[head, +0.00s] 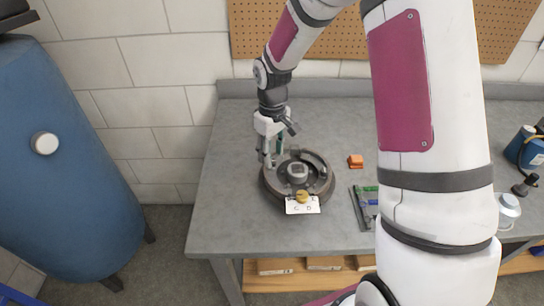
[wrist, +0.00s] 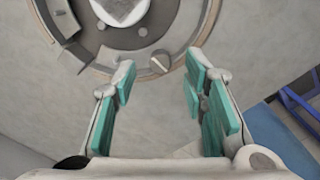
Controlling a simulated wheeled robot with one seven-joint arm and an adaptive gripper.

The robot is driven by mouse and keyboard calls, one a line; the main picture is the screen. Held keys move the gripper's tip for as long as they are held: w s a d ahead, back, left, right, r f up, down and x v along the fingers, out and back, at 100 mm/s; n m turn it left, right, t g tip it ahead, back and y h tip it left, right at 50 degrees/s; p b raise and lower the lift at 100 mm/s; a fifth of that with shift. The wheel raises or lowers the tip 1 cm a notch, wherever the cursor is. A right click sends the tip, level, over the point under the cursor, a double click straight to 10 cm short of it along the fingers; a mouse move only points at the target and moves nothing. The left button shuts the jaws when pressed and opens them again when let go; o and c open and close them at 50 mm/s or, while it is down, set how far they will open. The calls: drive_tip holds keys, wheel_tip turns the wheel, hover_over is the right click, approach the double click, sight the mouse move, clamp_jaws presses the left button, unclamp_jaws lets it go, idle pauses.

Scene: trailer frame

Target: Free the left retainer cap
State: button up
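A small round slotted part (wrist: 160,62), possibly a retainer cap, sits on the fixture's ring just beyond the fingertips. I cannot tell for certain which part is the left cap. A brass knob (head: 302,196) is at the fixture's front.
A white lettered card (head: 303,207) stands at the fixture's front. A white jar (head: 509,211) is farther right. The table's left part is clear. A blue tank (head: 60,170) stands left of it.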

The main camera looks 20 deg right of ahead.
sight(273, 161)
wheel_tip(273, 161, up, 10)
idle(0.3)
drive_tip(key=shift+f, duration=0.1)
drive_tip(key=s+r+m+t, duration=0.3)
drive_tip(key=s+r, duration=1)
drive_tip(key=s, duration=0.1)
drive_tip(key=s+r+m+t, duration=0.2)
drive_tip(key=s, duration=1)
drive_tip(key=shift+s, duration=0.4)
drive_tip(key=shift+d+r, duration=0.1)
